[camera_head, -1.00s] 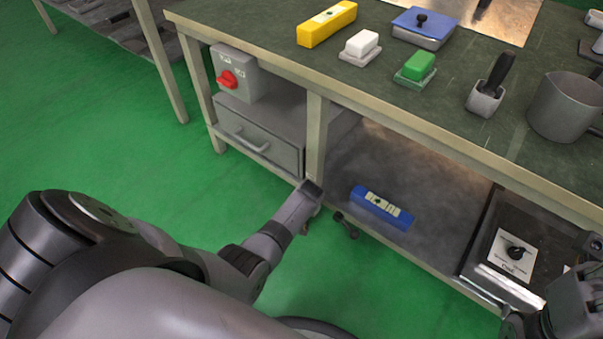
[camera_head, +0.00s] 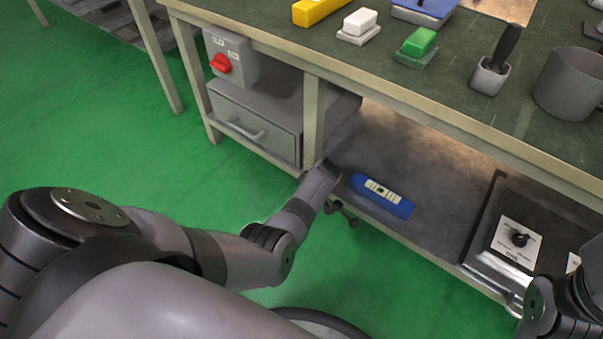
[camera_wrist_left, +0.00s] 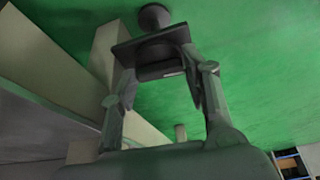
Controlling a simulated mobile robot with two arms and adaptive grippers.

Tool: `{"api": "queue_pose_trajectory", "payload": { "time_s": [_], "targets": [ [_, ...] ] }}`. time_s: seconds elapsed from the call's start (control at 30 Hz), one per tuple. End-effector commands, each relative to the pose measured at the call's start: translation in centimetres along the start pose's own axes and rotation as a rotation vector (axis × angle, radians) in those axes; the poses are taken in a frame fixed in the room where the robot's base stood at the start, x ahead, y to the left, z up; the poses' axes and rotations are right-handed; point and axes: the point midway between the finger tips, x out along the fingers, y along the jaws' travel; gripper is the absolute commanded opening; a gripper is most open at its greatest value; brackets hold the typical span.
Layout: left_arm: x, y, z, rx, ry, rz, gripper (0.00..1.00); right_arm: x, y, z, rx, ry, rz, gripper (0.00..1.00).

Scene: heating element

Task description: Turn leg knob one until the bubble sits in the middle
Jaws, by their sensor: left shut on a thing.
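In the left wrist view my left gripper (camera_wrist_left: 160,82) is shut on a dark leg knob (camera_wrist_left: 158,52), with a finger on either side. A wide plate and a round end show on the knob, beside a pale bench leg (camera_wrist_left: 112,55). In the head view my left forearm reaches to the bench's front leg (camera_head: 314,125); the fingers are mostly hidden there. A blue spirit level (camera_head: 392,203) with a pale window lies on the lower shelf; its bubble is too small to place. My right arm shows at the lower right, its fingers out of view.
A grey drawer (camera_head: 250,120) and a red-knobbed switch box (camera_head: 232,55) are left of the leg. Blocks and a mug (camera_head: 568,85) stand on the bench top. Green floor is clear in front.

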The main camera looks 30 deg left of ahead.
Motion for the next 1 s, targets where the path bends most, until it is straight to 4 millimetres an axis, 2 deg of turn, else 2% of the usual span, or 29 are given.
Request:
{"api": "queue_pose_trajectory", "payload": {
  "time_s": [0.43,0.47,0.73,1.0],
  "targets": [
    [-0.01,0.05,-0.07,-0.010,0.000,-0.002,0.15,0.17,0.01,0.15,-0.001,0.005,-0.001,0.20],
    [-0.01,0.05,-0.07,-0.010,0.000,-0.002,0.44,0.16,0.01,0.15,-0.001,0.005,-0.001,0.20],
    [-0.03,0.10,-0.08,-0.009,0.001,-0.001,0.62,-0.02,0.03,0.21,-0.001,0.000,0.001,0.20],
    [-0.17,0.34,-0.14,-0.010,0.002,0.006,0.63,-0.20,0.11,0.39,-0.002,-0.008,0.005,0.20]
  ]
}}
